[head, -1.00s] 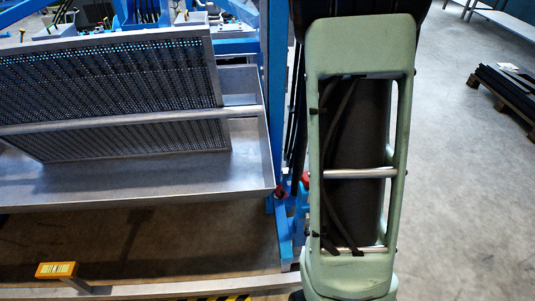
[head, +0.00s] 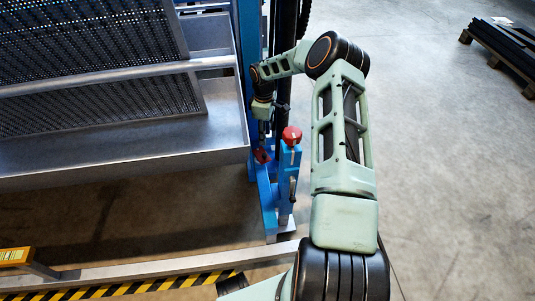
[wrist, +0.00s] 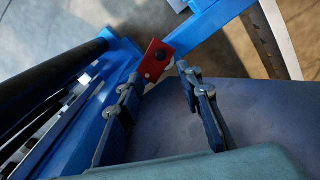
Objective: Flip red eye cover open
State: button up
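In the head view a small red part (head: 262,156), which looks like the same cover, shows just below my gripper (head: 264,142). The fingertips are too small there to make out clearly.
A blue post with a red knob (head: 291,135) stands right of my gripper. A metal tray (head: 130,150) with a perforated sieve panel (head: 100,107) is at left. A dark vertical column rises behind my wrist. A rail with yellow-black striping (head: 130,287) runs in front. Open floor lies right.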

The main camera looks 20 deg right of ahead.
aim_at(265, 154)
notch_tip(265, 154, down, 11)
jog(key=b, duration=0.2)
jog(key=shift+b, duration=0.35)
grip_shut()
